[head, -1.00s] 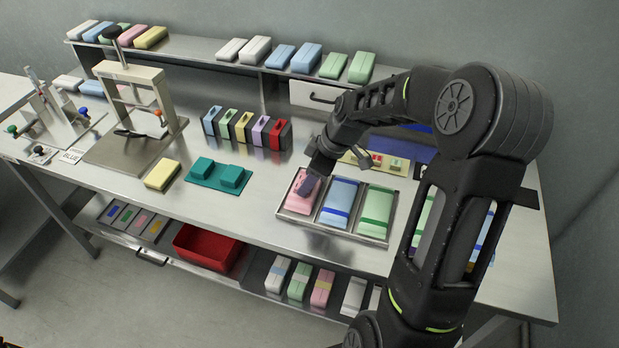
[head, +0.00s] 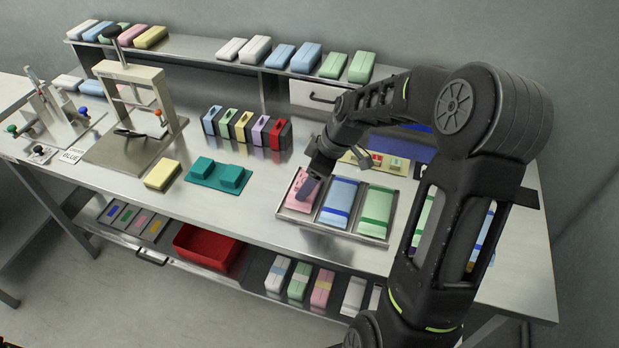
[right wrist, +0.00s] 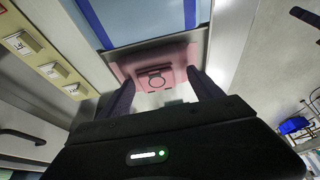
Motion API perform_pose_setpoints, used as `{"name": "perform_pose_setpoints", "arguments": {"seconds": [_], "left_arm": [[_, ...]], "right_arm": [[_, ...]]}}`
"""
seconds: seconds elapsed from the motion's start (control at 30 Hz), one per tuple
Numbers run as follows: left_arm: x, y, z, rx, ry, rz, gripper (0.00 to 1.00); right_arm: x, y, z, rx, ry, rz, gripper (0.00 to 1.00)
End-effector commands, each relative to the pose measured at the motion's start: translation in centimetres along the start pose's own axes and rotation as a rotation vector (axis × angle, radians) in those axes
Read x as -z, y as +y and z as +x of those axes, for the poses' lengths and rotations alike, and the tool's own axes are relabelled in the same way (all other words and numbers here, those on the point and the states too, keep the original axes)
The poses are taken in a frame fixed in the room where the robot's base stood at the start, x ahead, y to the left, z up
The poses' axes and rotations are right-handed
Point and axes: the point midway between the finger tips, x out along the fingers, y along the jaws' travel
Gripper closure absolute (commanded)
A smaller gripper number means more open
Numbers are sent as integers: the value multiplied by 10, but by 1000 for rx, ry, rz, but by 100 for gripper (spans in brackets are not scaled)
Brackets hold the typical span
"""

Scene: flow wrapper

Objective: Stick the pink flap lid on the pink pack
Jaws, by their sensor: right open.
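The pink pack (head: 297,202) lies in the left compartment of a metal tray (head: 331,228). My right gripper (head: 306,192) is over this pack, pointing down at it and hiding part of its top. In the right wrist view the pink pack (right wrist: 184,54) shows between and beyond the two open fingers of the gripper (right wrist: 161,80). A small squarish pink piece with a dark rounded outline (right wrist: 157,74) shows on its face. I cannot tell whether this is the flap lid or a mark on the pack. Nothing is visibly gripped. My left gripper is not in view.
A blue pack (head: 338,200) and a green pack (head: 377,208) share the tray. A cream strip with small coloured pieces (head: 395,164) lies behind it. Teal blocks (head: 218,172), a yellow block (head: 162,174) and a press (head: 135,100) stand to the left.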

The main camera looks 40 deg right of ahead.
Motion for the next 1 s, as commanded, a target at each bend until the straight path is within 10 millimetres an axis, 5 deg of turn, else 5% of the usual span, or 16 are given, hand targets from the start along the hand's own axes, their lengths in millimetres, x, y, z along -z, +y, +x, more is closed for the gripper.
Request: {"name": "perform_pose_setpoints", "arguments": {"seconds": [0.23, 0.63, 1.0], "left_arm": [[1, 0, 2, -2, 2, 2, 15], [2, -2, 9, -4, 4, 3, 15], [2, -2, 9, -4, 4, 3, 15]], "right_arm": [[0, 1, -11, -4, 2, 0, 25], [0, 1, -71, -3, 1, 0, 25], [0, 0, -78, 1, 0, 0, 25]]}}
